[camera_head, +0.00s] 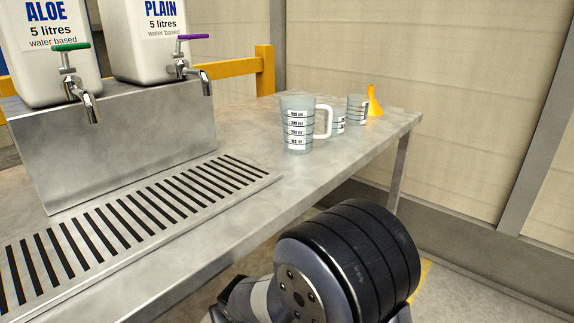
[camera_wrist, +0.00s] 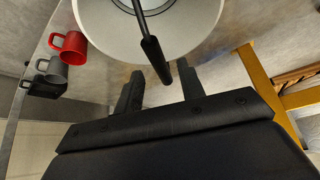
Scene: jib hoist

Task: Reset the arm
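My gripper (camera_wrist: 160,70) shows in the wrist view with its two black fingers apart. Nothing is clamped between them. My arm rises at the bottom of the head view, in front of the steel table (camera_head: 250,220), and my gripper does not show there. Beyond the fingers in the wrist view is a white round vessel (camera_wrist: 90,22), cut off by the top edge. A thin bar with a black grip (camera_wrist: 155,60) crosses it and ends near the gap between my fingertips. I cannot tell whether it touches a finger.
Two dispensers, ALOE (camera_head: 50,75) and PLAIN (camera_head: 145,55), stand over a slotted drain (camera_head: 130,215). Measuring jugs (camera_head: 297,125) and a yellow funnel (camera_head: 374,103) stand at the table's far end. Red (camera_wrist: 70,45) and grey (camera_wrist: 52,70) mugs and a yellow frame (camera_wrist: 262,75) flank my gripper.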

